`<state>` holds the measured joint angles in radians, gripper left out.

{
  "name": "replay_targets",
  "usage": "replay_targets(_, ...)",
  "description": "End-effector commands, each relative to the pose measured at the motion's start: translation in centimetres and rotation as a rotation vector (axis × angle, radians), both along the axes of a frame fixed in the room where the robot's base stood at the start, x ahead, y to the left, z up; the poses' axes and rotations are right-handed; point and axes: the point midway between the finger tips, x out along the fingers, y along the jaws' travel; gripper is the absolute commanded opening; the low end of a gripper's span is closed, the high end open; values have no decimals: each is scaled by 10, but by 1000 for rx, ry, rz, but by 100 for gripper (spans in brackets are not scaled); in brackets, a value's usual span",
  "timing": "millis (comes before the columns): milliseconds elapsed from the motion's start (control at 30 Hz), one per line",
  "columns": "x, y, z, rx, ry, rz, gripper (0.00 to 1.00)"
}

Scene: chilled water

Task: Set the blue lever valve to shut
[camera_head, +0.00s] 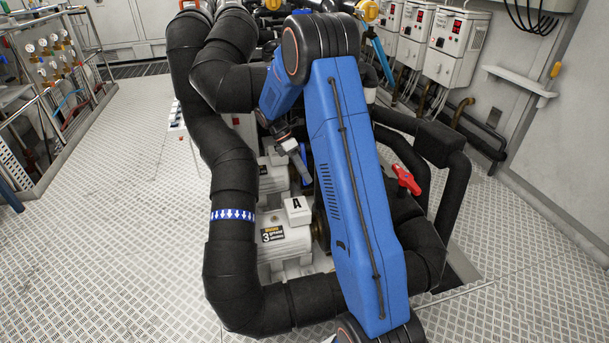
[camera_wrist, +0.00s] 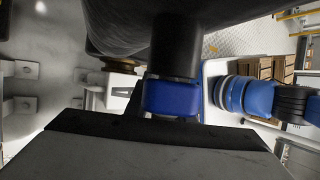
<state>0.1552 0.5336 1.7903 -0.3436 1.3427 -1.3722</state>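My gripper (camera_head: 297,160) hangs at the end of my blue arm, over the gap beside the white pump housings in the head view. A narrow blue piece (camera_head: 305,160) shows right beside its fingers; it may be the blue lever, but I cannot tell for sure. In the wrist view a blue block (camera_wrist: 172,98) sits under a black cylinder, partly hidden by a large grey and black surface close to the camera. The valve body is not clearly visible. I cannot tell whether the fingers touch or hold anything.
Thick black insulated pipes (camera_head: 232,180) surround the pumps, with a blue arrow band on the left one. A red lever (camera_head: 406,180) is right of my arm. White control boxes (camera_head: 455,45) hang at the back right. The floor at left is clear.

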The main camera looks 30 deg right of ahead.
Motion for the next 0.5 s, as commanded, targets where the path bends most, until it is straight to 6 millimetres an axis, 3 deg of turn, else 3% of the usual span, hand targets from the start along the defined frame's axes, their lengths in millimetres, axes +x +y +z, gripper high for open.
replay_targets(33, 1, 0, 1, 0, -3, 0, 31)
replay_targets(100, 1, 0, 1, 0, -3, 0, 41)
replay_targets(500, 3, -1, -1, -8, -30, 1, 41)
